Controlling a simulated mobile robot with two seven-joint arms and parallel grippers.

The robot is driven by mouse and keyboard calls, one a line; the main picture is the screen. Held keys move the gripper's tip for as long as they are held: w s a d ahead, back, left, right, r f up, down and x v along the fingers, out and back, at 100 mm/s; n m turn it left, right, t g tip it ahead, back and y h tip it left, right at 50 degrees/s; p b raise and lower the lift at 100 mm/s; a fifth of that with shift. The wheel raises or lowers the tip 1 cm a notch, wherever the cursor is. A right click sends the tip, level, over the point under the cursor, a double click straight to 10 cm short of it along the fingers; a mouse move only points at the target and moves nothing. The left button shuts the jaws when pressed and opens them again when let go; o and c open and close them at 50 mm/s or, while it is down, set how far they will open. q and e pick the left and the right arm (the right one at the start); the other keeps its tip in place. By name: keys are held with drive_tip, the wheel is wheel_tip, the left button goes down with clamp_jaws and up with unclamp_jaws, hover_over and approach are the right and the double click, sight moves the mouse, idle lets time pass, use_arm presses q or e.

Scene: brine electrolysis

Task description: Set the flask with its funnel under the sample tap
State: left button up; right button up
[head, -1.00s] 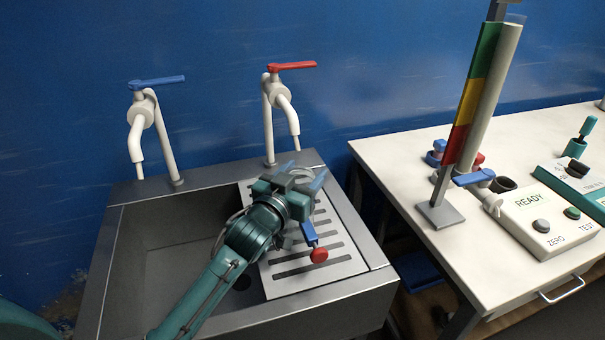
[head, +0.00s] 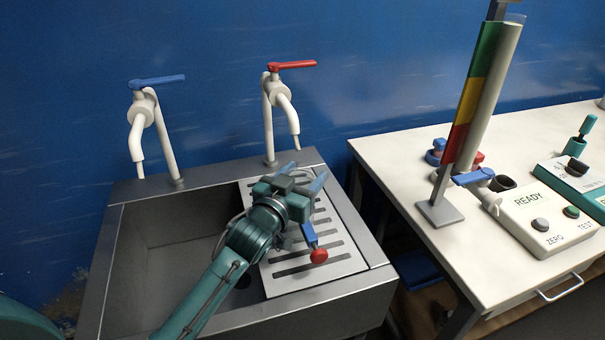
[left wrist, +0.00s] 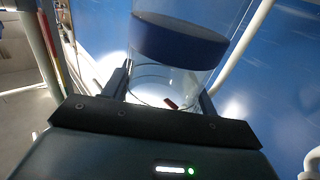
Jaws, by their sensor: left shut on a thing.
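In the left wrist view, a clear glass vessel with a dark blue band (left wrist: 178,42), which I take for the flask, stands between the fingers of my left gripper (left wrist: 165,92). The gripper is shut on it. In the head view my left gripper (head: 303,177) is over the slatted drainboard, below the red-lever tap (head: 283,92); the vessel is hardly visible there. The funnel cannot be made out clearly. A second tap, with a blue lever (head: 142,113), stands to the left. Which is the sample tap is not marked. My right gripper is not in view.
The sink (head: 112,262) has an open basin left of the slatted drainboard (head: 345,262). A blue piece with a red knob (head: 319,256) shows beside my gripper. At right, a white bench (head: 392,170) carries a coloured column (head: 472,95) with a blue-handled valve and a READY box (head: 535,215).

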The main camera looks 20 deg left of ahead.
use_arm(q)
drive_tip(key=shift+f, duration=0.2)
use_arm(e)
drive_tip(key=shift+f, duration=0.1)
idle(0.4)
use_arm(q)
drive_tip(key=o, duration=1.6)
drive_tip(key=shift+o, duration=0.3)
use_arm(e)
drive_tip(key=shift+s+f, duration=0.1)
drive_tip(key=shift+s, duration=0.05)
use_arm(q)
drive_tip(key=shift+f, duration=0.1)
drive_tip(key=s+a+b, duration=0.1)
drive_tip(key=s+a, duration=0.1)
drive_tip(key=s, duration=1.1)
drive_tip(key=shift+a+b, duration=0.25)
drive_tip(key=shift+b, duration=0.1)
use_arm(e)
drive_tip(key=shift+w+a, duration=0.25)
